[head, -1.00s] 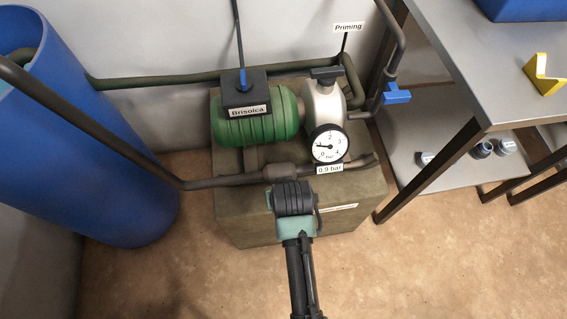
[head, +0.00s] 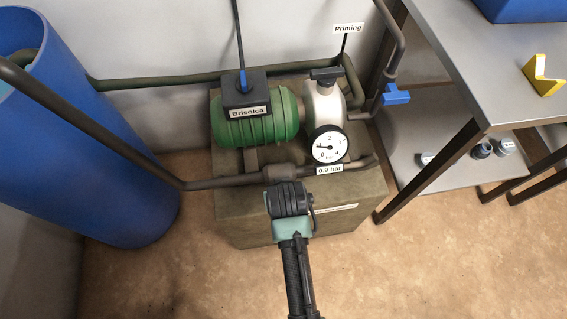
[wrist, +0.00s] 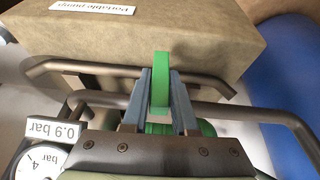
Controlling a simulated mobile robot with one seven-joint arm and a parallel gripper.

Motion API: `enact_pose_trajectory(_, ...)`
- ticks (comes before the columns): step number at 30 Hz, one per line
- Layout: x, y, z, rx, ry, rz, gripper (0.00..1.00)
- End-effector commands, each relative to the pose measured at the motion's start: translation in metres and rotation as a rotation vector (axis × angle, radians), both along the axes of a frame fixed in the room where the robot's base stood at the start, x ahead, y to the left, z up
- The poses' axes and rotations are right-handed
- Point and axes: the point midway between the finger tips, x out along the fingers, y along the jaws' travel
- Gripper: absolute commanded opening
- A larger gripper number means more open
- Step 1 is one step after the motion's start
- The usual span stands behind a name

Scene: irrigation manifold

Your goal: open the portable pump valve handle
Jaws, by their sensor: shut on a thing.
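The valve handle is a narrow green lever (wrist: 161,66), seen in the wrist view between the two grey fingers of my gripper (wrist: 160,74). The fingers are shut on it from both sides. The lever stands across the grey-brown pipe (wrist: 215,108). In the head view my wrist (head: 288,200) is in front of the pump's stone-coloured base, and the lever and fingertips are hidden. A label reading "Portable pump" (wrist: 92,6) is on the base in the wrist view.
The green pump (head: 255,122) and its gauge (head: 325,145), labelled 0.9 bar, are just behind my wrist. A blue barrel (head: 95,150) stands left. A metal table (head: 480,60) and a blue valve handle (head: 397,94) are right. Open floor lies in front.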

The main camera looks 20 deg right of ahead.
Motion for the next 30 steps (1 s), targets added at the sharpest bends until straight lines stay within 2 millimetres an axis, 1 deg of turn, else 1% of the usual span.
enact_pose_trajectory(8,0.001,0.003,0.002,-0.16,0.048,0.006,0.0)
enact_pose_trajectory(30,0.003,0.007,-0.009,-0.832,0.237,0.003,0.0)
